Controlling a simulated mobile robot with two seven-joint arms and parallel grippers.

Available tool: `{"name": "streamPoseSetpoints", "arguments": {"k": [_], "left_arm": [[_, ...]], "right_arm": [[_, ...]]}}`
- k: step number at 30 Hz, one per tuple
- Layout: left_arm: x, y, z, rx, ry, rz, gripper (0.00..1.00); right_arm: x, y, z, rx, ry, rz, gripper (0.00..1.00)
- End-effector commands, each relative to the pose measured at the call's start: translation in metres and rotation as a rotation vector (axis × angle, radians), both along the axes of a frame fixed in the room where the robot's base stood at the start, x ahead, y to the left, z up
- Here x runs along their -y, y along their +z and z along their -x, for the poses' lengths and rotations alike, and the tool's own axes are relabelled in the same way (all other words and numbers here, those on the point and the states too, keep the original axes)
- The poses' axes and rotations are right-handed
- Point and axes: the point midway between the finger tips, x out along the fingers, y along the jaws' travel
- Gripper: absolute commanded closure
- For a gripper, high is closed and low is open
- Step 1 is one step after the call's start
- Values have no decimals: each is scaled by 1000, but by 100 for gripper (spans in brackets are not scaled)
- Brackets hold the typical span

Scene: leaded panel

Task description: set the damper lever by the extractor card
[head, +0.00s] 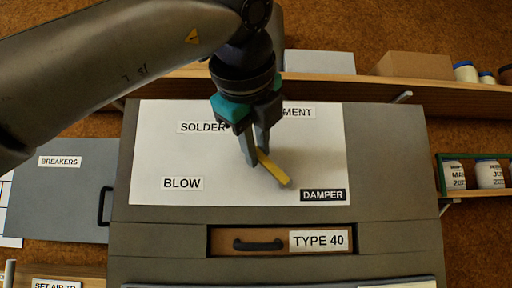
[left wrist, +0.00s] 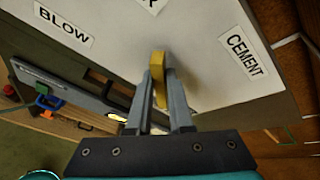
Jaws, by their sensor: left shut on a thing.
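The yellow damper lever (head: 272,168) is on a white plate (head: 160,150) with labels SOLDER (head: 202,127), BLOW (head: 182,184), DAMPER (head: 323,195) and one ending in MENT, partly hidden by my gripper. In the left wrist view that label reads CEMENT (left wrist: 240,57). My left gripper (head: 256,160) is shut on the lever's upper-left end; its lower-right end lies toward DAMPER. The yellow piece also shows between the fingers in the left wrist view (left wrist: 158,68). A card at the lower left starts "SET AIR TO" (head: 57,284), cut off. My right gripper is not in view.
Below the plate is a brown drawer front (head: 225,241) with a dark handle and a TYPE 40 label (head: 319,240). A grey BREAKERS door (head: 60,205) is at left. A wooden shelf (head: 330,82) runs behind, with a box (head: 412,66) and jars. Jars (head: 490,174) stand at right.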

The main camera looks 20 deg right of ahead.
Motion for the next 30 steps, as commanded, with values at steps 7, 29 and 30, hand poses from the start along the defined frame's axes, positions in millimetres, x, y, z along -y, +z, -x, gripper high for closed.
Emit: {"name": "streamPoseSetpoints", "arguments": {"k": [7,29,30], "left_arm": [[0,0,0,0,-1,1,64],[-21,20,45,5,-1,4,50],[-25,25,54,7,0,4,50]], "right_arm": [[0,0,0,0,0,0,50],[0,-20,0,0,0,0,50],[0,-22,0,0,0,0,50]]}}
